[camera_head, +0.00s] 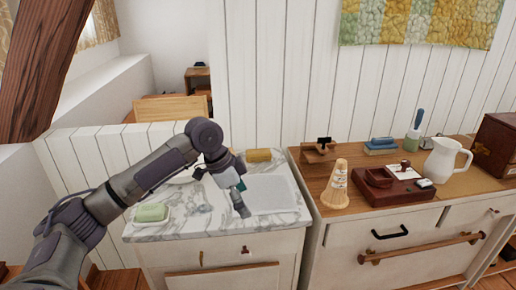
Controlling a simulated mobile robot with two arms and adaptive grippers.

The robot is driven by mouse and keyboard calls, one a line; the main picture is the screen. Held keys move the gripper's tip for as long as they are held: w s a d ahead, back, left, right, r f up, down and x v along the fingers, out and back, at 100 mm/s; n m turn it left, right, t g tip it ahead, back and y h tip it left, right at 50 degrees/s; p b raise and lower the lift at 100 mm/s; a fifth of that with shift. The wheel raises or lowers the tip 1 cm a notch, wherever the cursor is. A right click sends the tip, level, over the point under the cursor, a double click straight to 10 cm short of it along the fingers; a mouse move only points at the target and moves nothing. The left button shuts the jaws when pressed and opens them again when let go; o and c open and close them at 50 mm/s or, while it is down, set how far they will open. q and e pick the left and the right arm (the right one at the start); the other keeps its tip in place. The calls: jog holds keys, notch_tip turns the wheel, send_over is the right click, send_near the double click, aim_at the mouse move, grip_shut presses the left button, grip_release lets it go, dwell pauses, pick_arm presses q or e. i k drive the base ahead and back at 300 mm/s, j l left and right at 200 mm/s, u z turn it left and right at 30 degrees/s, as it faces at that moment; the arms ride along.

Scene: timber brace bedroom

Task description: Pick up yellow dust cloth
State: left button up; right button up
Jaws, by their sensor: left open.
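A small yellow block-shaped bundle (258,155), which looks like the dust cloth, lies at the back of the marble-topped cabinet (155,233), near the wall. My left gripper (242,208) points down over the middle of the marble top, nearer the front than the cloth and slightly left of it. It is open and apart from the cloth, with nothing seen in it. My right gripper is not in view.
A pale flat tray (275,194) lies right beside my left gripper. A green soap bar (152,212) sits at the left. On the wooden cabinet stand a cone-shaped item (336,188), a red-brown box (392,190) and a white jug (444,160).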

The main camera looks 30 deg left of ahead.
aim_at(258, 155)
jog(key=i+j, duration=1.1)
jog(key=i, duration=0.1)
